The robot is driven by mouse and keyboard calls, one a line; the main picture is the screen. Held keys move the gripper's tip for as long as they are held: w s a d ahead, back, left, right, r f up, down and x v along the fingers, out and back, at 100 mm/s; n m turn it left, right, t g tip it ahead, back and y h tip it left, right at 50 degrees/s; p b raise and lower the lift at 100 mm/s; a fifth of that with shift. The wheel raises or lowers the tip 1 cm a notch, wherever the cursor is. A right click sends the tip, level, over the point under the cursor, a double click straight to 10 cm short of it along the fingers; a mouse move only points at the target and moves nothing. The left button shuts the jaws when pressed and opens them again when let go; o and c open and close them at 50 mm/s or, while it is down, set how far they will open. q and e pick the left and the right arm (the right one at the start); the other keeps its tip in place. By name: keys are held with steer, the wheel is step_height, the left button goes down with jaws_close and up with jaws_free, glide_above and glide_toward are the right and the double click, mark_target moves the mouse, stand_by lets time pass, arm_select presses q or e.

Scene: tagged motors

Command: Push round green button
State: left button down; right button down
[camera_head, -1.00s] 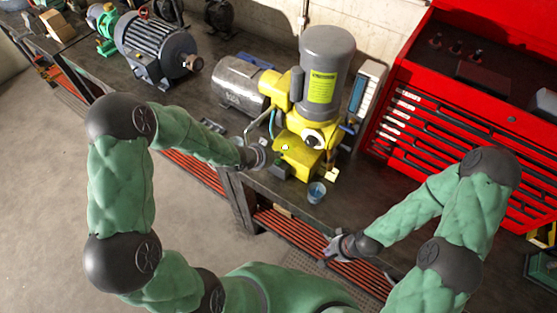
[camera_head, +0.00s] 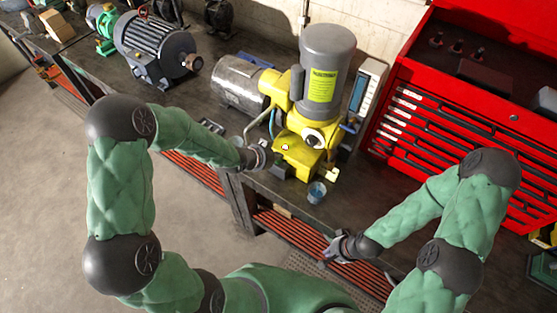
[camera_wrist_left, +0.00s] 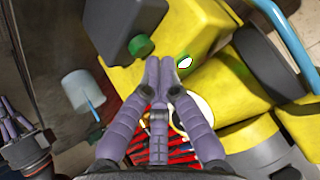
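A round green button (camera_wrist_left: 140,46) sits on a dark box (camera_wrist_left: 120,22) in the left wrist view. The box is fixed to a yellow machine (camera_head: 301,155), and it also shows small in the head view (camera_head: 279,171). My left gripper (camera_wrist_left: 160,64) is shut and empty, its purple fingertips together just below and right of the green button, with a small gap between them in the picture. A white oval with a green rim (camera_wrist_left: 184,62) lies just right of the fingertips. My right gripper (camera_head: 329,257) is low, in front of the bench; its opening is unclear.
A small cup (camera_head: 317,192) with a blue item stands at the bench edge by the machine. A grey motor (camera_head: 154,47) and a metal cylinder (camera_head: 240,84) stand left on the bench (camera_head: 205,90). A red tool chest (camera_head: 487,100) is at right.

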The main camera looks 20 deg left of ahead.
mark_target(276, 162)
arm_select(q)
steer(key=shift+s+f+b, duration=0.1)
steer(key=shift+f+b, duration=0.2)
steer(key=shift+f, duration=0.05)
stand_by(0.3)
steer(key=shift+s+d+f+b, duration=0.15)
steer(key=shift+s+f+b, duration=0.25)
steer(key=shift+s+f, duration=0.2)
stand_by(0.5)
steer(key=shift+w+r+p, duration=0.4)
steer(key=shift+w+r, duration=0.15)
steer(key=shift+r, duration=0.2)
steer(key=shift+w+r, duration=0.1)
steer(key=shift+r, duration=0.05)
steer(key=shift+r+p, duration=2.4)
steer(key=shift+r, duration=0.65)
